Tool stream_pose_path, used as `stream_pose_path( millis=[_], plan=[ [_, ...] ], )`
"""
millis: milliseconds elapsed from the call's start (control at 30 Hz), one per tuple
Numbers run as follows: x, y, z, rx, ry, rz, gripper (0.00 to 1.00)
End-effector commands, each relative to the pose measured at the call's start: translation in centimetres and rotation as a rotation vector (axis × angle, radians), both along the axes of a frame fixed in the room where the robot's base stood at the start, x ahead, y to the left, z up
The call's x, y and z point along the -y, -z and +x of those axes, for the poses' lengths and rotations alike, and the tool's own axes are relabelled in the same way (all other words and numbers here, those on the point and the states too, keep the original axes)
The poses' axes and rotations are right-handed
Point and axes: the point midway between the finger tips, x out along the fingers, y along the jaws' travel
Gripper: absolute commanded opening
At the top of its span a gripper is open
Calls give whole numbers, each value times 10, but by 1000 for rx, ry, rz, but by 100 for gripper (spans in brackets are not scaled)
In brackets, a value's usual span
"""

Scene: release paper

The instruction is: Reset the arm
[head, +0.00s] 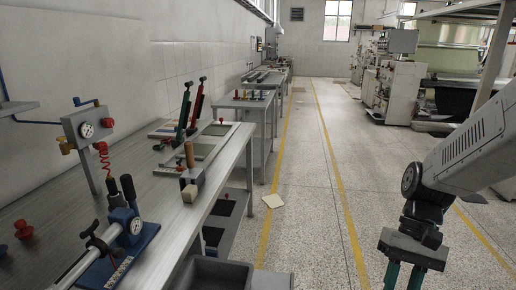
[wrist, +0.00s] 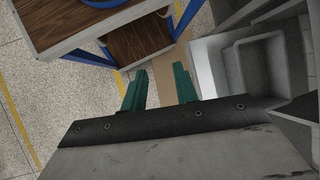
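My gripper (head: 404,275) hangs at the lower right of the head view, at the end of my grey arm, over the floor to the right of the workbench. Its green fingers are cut off by the bottom edge there. In the wrist view my gripper (wrist: 160,88) shows two green fingers held apart with nothing between them. It is open and empty.
A metal workbench (head: 150,190) with a gauge box, levers and a blue press (head: 125,245) runs along the left wall. A grey bin (head: 215,272) stands at the bottom. Printing machines (head: 395,85) stand at the back right. The aisle floor (head: 315,190) is mostly clear.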

Motion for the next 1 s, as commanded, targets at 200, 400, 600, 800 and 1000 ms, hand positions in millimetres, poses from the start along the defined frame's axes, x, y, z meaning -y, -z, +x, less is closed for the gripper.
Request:
stream_pose_path(
  millis=[200,400,600,800,1000],
  plan=[
    [5,-48,-28,181,-53,-152,30],
    [8,-83,-53,367,-118,-244,30],
    [3,-110,-71,533,-157,-273,30],
    [-4,-125,-77,616,-168,-274,30],
    [-5,-126,-77,620,-174,-272,30]
  ],
)
